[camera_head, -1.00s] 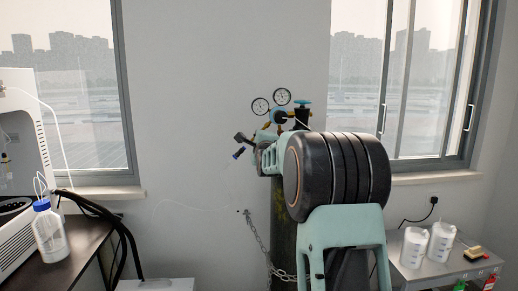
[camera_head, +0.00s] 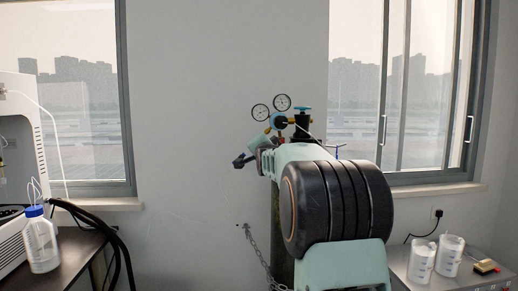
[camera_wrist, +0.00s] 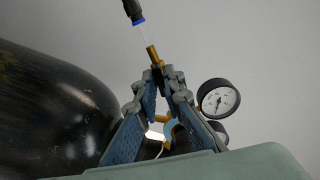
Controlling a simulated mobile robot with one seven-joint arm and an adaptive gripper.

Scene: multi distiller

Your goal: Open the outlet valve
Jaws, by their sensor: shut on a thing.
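The gas cylinder (camera_head: 285,240) stands against the wall, and its dark body also shows in the wrist view (camera_wrist: 50,105). Its regulator carries two round gauges (camera_head: 282,102); one gauge (camera_wrist: 219,99) is right of my fingers in the wrist view. My gripper (camera_wrist: 159,78) has its fingertips together at the outlet valve. A brass outlet stem (camera_wrist: 153,55) sticks out beyond the tips towards a black and blue connector (camera_wrist: 135,12). The fingers hide the gripped part. In the head view my arm hides most of the gripper and cylinder. A blue handwheel (camera_head: 303,110) tops the assembly.
A chain (camera_head: 255,252) runs from the wall to the cylinder. A side table at the right holds white beakers (camera_head: 421,260). A bottle with a blue cap (camera_head: 41,240) stands on the dark bench at the left. The wall left of the regulator is clear.

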